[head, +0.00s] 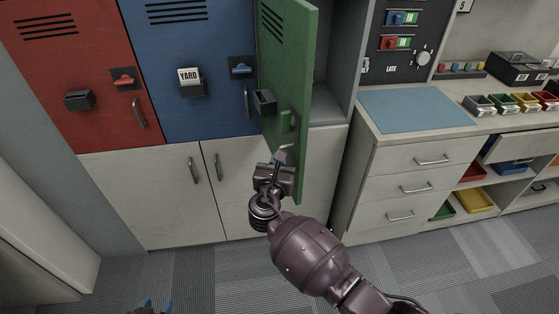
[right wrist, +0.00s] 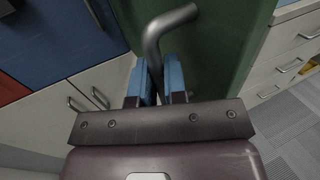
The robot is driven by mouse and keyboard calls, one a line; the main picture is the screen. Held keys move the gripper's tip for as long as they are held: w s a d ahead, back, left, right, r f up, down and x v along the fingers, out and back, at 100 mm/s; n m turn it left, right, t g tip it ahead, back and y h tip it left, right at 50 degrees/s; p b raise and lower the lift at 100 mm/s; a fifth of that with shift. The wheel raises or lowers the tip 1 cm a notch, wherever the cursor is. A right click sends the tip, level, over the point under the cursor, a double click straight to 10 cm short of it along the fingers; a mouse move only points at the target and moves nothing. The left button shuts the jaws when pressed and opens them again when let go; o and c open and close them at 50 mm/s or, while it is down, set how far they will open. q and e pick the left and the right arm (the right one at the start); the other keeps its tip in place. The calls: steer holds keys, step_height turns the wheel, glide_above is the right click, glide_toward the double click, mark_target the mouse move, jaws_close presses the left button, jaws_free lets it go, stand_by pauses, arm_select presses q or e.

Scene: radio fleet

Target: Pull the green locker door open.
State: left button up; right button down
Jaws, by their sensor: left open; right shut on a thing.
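The green locker door (head: 283,60) stands swung open toward me, seen at a steep angle in the head view; the grey locker interior (head: 338,65) shows to its right. Its metal bar handle (right wrist: 165,28) is low on the door's face. My right gripper (right wrist: 160,82) is shut on this handle, with a blue finger on each side of it. In the head view my right wrist hides most of the fingers. My left gripper (head: 155,305) is open and empty at the bottom edge of the head view, with only its blue tips showing.
Red (head: 75,70) and blue (head: 190,65) lockers are closed at left, above pale cupboards (head: 160,190). A drawer unit (head: 410,185) with a blue mat (head: 415,110) stands at right. Small coloured bins (head: 525,101) sit farther right. Carpet in front is clear.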

steer(key=shift+r, duration=0.1)
steer(key=c, duration=1.2)
jaws_free()
steer(key=b+v, duration=0.1)
steer(key=v, duration=0.9)
steer(key=shift+s, duration=0.35)
steer(key=shift+a, duration=0.1)
